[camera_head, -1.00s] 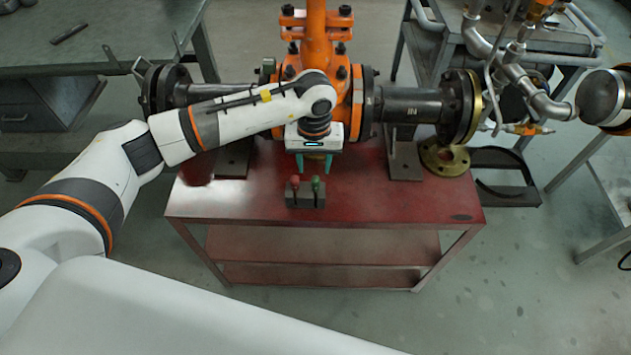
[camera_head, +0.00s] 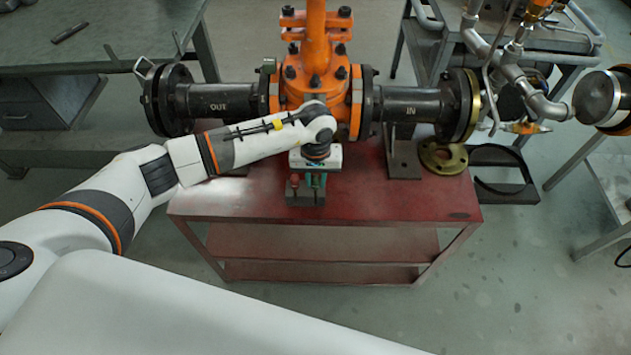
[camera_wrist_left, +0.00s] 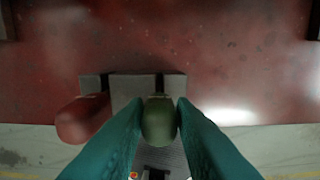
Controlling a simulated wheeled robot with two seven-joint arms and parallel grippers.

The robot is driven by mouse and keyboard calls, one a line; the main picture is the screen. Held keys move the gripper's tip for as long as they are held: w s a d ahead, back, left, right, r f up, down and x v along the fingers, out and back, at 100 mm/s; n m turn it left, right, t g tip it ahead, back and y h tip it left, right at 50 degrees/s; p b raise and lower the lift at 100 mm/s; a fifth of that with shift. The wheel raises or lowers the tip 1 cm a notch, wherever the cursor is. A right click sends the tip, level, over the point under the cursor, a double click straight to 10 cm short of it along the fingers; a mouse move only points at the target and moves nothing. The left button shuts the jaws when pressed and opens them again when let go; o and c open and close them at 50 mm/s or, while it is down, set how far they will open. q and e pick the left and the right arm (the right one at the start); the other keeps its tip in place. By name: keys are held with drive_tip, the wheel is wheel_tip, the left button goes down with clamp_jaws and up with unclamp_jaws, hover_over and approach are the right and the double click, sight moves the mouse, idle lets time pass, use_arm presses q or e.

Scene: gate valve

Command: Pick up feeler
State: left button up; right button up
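Two small handled tools stand upright in a dark block (camera_head: 305,200) on the red table. One has a red handle (camera_wrist_left: 82,118), the other a green handle (camera_wrist_left: 159,120). Which one is the feeler is not marked. My left gripper (camera_head: 315,184) points down over the block. In the left wrist view its teal fingers (camera_wrist_left: 160,112) lie on both sides of the green handle, close against it, and appear shut on it. The green-handled tool is still in the block. Its lower part is hidden. The red handle stands just left of the fingers. My right gripper is not in view.
The orange gate valve (camera_head: 318,75) with black flanged pipes (camera_head: 408,104) stands right behind the block. A brass ring (camera_head: 444,157) lies at the table's right end. The red table's front (camera_head: 400,208) is clear. A grey bench (camera_head: 100,35) stands at back left.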

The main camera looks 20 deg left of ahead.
use_arm(q)
clamp_jaws()
wheel_tip(320, 180, up, 10)
drive_tip(key=shift+r+b, duration=0.1)
drive_tip(key=shift+b, duration=0.5)
